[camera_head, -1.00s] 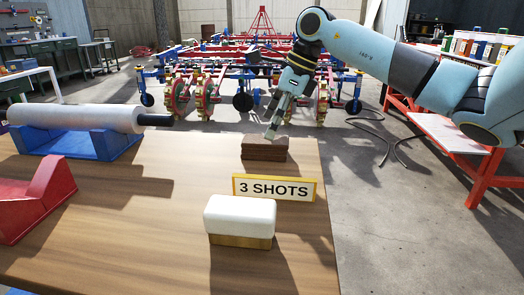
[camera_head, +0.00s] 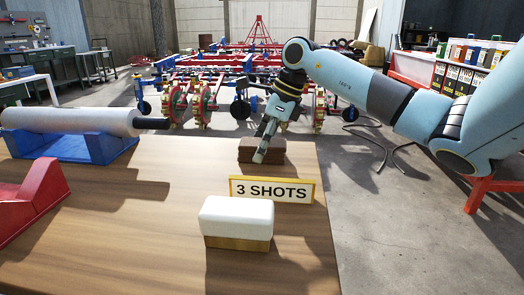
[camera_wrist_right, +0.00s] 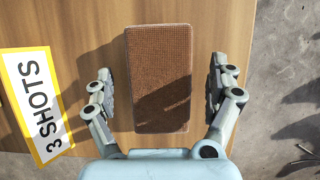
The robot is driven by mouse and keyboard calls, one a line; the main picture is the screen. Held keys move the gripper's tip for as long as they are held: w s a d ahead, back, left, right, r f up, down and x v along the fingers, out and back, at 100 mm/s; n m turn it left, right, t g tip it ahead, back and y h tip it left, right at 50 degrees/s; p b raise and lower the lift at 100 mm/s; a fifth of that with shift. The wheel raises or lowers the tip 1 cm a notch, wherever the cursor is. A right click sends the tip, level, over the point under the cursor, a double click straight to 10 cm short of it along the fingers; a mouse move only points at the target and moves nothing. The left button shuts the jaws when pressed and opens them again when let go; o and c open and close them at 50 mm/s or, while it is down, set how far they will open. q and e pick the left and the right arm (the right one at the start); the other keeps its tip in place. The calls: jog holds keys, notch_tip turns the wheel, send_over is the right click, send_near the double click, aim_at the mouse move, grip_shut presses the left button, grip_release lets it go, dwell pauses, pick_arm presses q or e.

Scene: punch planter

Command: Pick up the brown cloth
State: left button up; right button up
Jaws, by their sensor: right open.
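The brown cloth (camera_head: 273,152) is a folded block lying on the far right part of the wooden table. In the right wrist view the cloth (camera_wrist_right: 158,76) shows as a woven brown rectangle with a shadow across its lower part. My right gripper (camera_head: 260,156) is over it in the head view, hiding part of it. In the right wrist view my right gripper (camera_wrist_right: 161,93) is open, with one finger on each side of the cloth and a gap to both. My left gripper is not in view.
A yellow-framed "3 SHOTS" sign (camera_head: 272,189) stands just nearer than the cloth. A white-topped block (camera_head: 237,220) is in front of it. A white roll (camera_head: 75,120) rests on a blue cradle (camera_head: 85,149); a red cradle (camera_head: 35,200) is at left. The table's right edge is close to the cloth.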

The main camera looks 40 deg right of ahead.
jog(key=shift+f+b, duration=0.25)
jog(key=shift+b, duration=0.05)
dwell(0.5)
jog(key=c, duration=1.2)
jog(key=shift+c, duration=0.2)
